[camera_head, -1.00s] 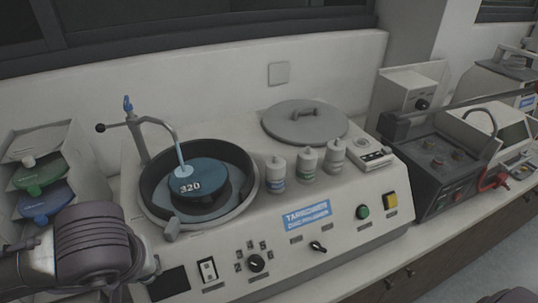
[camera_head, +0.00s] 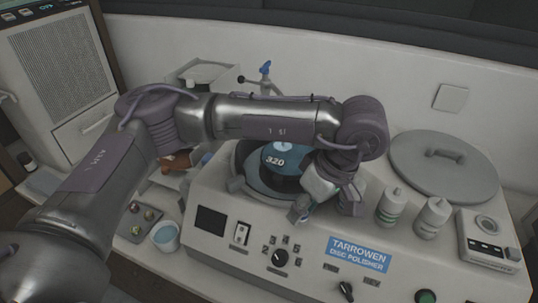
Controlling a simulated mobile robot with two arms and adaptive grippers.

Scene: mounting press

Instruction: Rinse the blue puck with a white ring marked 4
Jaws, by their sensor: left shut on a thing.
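My left gripper (camera_head: 302,207) is over the front rim of the polisher's bowl (camera_head: 240,187). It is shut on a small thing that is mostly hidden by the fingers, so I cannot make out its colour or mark. The blue puck with a white ring marked 4 cannot be identified in this view. Several small round pieces lie in a tray (camera_head: 122,231) at the lower left, their marks too small to read. A cup with pale blue content (camera_head: 166,236) stands beside the tray. My right gripper is not in view.
The disc polisher (camera_head: 215,255) has a blue disc marked 320 (camera_head: 278,157) in its bowl. A blue-handled tap (camera_head: 265,68) rises behind it. Bottles (camera_head: 390,207) and a grey lid (camera_head: 440,168) are on the right. My left arm spans the scene.

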